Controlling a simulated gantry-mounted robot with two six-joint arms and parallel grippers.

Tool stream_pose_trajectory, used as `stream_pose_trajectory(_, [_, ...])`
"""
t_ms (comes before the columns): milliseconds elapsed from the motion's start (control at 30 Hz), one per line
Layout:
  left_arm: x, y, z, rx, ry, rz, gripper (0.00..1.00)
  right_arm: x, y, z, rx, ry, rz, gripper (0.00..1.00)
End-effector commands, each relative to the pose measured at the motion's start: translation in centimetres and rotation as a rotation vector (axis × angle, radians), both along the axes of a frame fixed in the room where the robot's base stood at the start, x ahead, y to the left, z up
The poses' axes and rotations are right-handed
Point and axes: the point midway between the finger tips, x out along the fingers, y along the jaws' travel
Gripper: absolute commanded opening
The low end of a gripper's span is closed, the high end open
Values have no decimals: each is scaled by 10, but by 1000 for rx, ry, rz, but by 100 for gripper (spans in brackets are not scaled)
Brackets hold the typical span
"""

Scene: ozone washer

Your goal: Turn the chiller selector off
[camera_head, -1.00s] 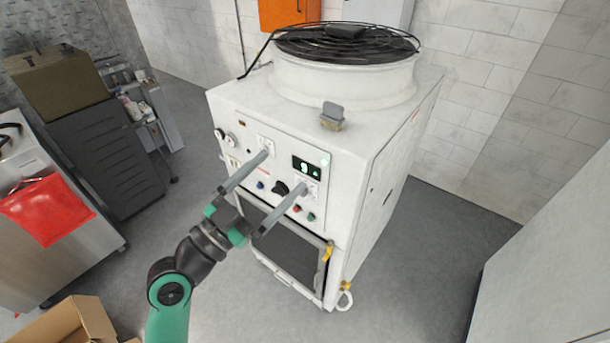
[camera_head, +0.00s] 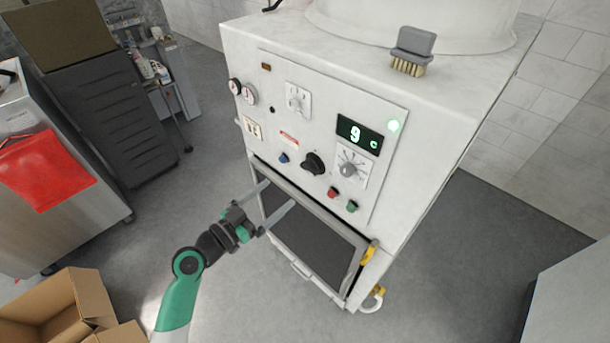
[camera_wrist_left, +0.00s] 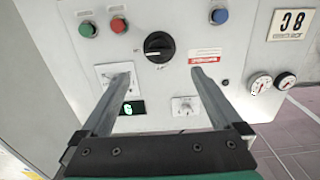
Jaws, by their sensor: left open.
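A black rotary selector knob (camera_head: 313,163) sits low in the middle of the white machine's front panel (camera_head: 222,140). It also shows upright-facing and unobstructed in the left wrist view (camera_wrist_left: 158,46), just beyond the fingertips. My left gripper (camera_head: 280,193) is open and empty, its two long grey fingers pointing at the machine, below and left of the knob in the head view. In the wrist view the open fingers (camera_wrist_left: 160,70) are spread to either side of the knob's line, apart from it. A green-lit display (camera_head: 359,134) reads 9 C.
Around the knob are a blue button (camera_head: 283,158), a red button (camera_head: 332,193), a green button (camera_head: 352,206) and a scaled dial (camera_head: 349,168). A brush (camera_head: 411,52) stands on the machine's top. Cardboard boxes (camera_head: 60,305) lie at lower left.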

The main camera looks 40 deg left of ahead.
Motion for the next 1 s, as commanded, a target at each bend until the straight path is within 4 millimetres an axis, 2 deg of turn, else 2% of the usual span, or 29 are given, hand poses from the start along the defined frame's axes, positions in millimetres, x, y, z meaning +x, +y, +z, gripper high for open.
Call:
stream_pose_trajectory(167, [24, -1, 2, 2, -1, -3, 99, 0, 0, 1, 0, 0, 0, 50])
stream_pose_trajectory(400, [78, -1, 1, 0, -1, -3, 99, 0, 0, -4, 0, 0, 0, 50])
stream_pose_trajectory(533, [100, -1, 0, 1, -1, -2, 99, 0, 0, -7, 0, 0, 0, 50])
stream_pose_trajectory(700, [113, 0, 1, 1, 0, 0, 99, 0, 0, -8, 0, 0, 0, 50])
stream_pose_trajectory(933, [114, 0, 1, 1, 0, 1, 99, 0, 0, -8, 0, 0, 0, 50])
stream_pose_trajectory(1000, [114, 0, 1, 1, 0, 1, 88, 0, 0, -8, 0, 0, 0, 50])
